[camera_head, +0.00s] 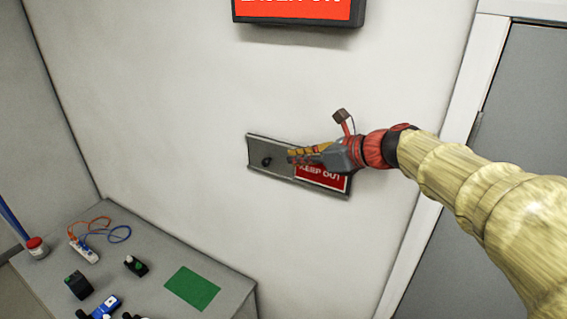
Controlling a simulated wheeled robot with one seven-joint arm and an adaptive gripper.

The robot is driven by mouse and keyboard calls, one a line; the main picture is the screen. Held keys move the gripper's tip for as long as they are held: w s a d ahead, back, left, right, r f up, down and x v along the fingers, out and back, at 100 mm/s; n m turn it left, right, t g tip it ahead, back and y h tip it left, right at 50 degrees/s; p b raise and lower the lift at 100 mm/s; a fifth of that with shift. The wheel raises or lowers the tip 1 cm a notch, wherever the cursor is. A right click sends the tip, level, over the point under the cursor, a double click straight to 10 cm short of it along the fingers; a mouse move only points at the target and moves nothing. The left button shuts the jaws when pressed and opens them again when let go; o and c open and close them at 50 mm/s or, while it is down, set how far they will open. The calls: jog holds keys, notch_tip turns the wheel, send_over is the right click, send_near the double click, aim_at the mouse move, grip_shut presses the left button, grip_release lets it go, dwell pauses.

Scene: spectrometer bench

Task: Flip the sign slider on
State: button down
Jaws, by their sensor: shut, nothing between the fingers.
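The sign slider (298,166) is a grey metal rail fixed to the white wall, tilted in the picture. Its left part is bare grey with a small black knob (266,161). A red panel (325,177) reading "KEEP OUT" fills its right part. My gripper (290,156) is shut and empty, pointing left in front of the rail. Its tips show just right of the knob and its body covers the upper part of the red panel. I cannot tell whether the tips touch the slider.
A red lit sign (296,10) is on the wall above, cut by the top edge. A grey door (515,130) stands at the right. A bench (225,278) at lower left holds a green mat (192,288), a power strip (84,250), a red-lidded jar (37,248) and small devices.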

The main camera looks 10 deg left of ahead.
jog(key=b+v, duration=0.1)
jog(key=v, duration=0.4)
jog(key=shift+w+d+f, duration=0.1)
jog(key=shift+w, duration=0.05)
jog(key=shift+d, duration=0.1)
jog(key=s+d+f+n+h+b, duration=0.3)
jog(key=s+d+f+n+b, duration=0.4)
jog(key=f, duration=0.8)
jog(key=s+d+f+n+h+b, duration=0.4)
jog(key=s+d+f+n+b, duration=0.3)
jog(key=s+f+b, duration=0.5)
jog(key=s+d+f+n+g+h+b, duration=0.1)
jog(key=s+d+f+n+h+b, duration=0.3)
jog(key=f, duration=1.5)
jog(key=s+d+n+b, duration=0.3)
jog(key=s+n+b, duration=0.2)
jog(key=s+n, duration=0.1)
jog(key=shift+s+d+f+b, duration=0.3)
jog(key=shift+s+f, duration=0.05)
jog(key=shift+s, duration=0.2)
